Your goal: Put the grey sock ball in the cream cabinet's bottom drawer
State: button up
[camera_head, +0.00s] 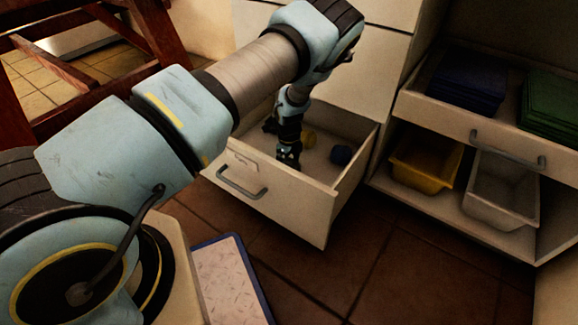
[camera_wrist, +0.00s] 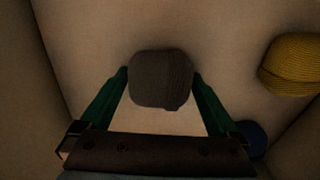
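The bottom drawer (camera_head: 283,206) of the cream cabinet (camera_head: 372,62) is pulled open. My gripper (camera_head: 289,160) reaches down into it, pointing at the drawer floor. In the wrist view the grey sock ball (camera_wrist: 161,80) sits between the two green fingertips, which meet it on both sides. The drawer floor shows beneath it; I cannot tell whether the ball touches the floor. In the head view the grey ball is not clearly visible at the gripper.
A yellow sock ball (camera_wrist: 292,65) and a dark blue ball (camera_head: 341,154) lie in the drawer, right of my gripper. To the right, an open shelf unit holds a yellow bin (camera_head: 425,165), a white bin (camera_head: 500,190) and folded cloths. A blue-edged mat (camera_head: 232,280) lies on the floor.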

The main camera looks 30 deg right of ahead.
aim_at(289, 164)
notch_tip(289, 164, up, 12)
jog(key=p, duration=0.4)
jog(key=w+a+r+n+t+h, duration=0.2)
jog(key=w+a+r+n, duration=0.4)
jog(key=r, duration=0.2)
jog(key=w+a+r+n+t+h, duration=0.1)
jog(key=w+a+r+n+t, duration=0.2)
jog(key=w+a+r+n, duration=0.35)
jog(key=s+a+r+n+y, duration=0.25)
jog(key=a+r+n, duration=0.3)
jog(key=a, duration=0.35)
jog(key=s+a+r+n+y, duration=0.1)
jog(key=s+a+r+n, duration=0.2)
jog(key=a+r+n, duration=0.5)
jog(key=s+a+r+n+g, duration=0.1)
jog(key=s+a, duration=0.2)
jog(key=s, duration=0.4)
jog(key=s+a+r+n+g, duration=0.1)
jog(key=s+a, duration=0.3)
jog(key=s, duration=0.4)
jog(key=shift+s+a+n+g+h, duration=0.15)
jog(key=shift+a+n+g+h, duration=0.15)
jog(key=shift+n+g, duration=0.3)
